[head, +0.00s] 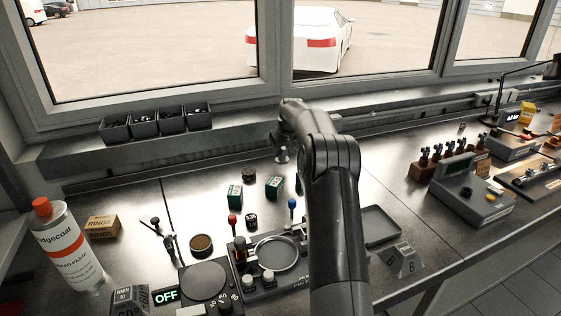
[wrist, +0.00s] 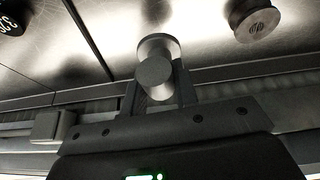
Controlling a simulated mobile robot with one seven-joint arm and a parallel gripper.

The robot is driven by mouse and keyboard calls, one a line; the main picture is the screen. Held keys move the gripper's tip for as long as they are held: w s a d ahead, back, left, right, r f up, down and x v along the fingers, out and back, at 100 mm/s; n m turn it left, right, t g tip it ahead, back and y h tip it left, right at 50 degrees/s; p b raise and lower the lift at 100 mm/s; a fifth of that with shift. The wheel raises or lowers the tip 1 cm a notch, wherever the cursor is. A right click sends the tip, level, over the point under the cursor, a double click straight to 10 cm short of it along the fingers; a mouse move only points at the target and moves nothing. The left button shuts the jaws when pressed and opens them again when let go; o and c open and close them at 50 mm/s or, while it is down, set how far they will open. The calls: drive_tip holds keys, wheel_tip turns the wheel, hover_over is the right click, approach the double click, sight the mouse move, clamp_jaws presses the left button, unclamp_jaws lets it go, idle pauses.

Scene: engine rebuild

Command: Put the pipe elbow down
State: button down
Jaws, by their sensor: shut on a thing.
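The pipe elbow (wrist: 157,62) is a grey metal piece with a round end facing the camera in the wrist view. My gripper (wrist: 158,88) is shut on it, one finger on each side. In the head view the elbow (head: 282,155) shows as a small metallic piece under my gripper (head: 283,138), at the back of the metal workbench (head: 340,185) near the window ledge. My arm hides part of the bench. I cannot tell whether the elbow touches the bench top or hangs just above it.
A dark round cap (head: 248,174) and two green boxes (head: 274,187) are near the elbow. Small black bins (head: 172,121) stand on the ledge at left. A device with a round plate (head: 277,256) is in front. An empty tray (head: 381,226) lies right of my arm.

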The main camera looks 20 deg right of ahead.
sight(281, 156)
drive_tip(key=shift+w+a+f, duration=0.35)
drive_tip(key=shift+f, duration=1.95)
drive_tip(key=shift+f, duration=0.15)
drive_tip(key=c, duration=1.1)
unclamp_jaws()
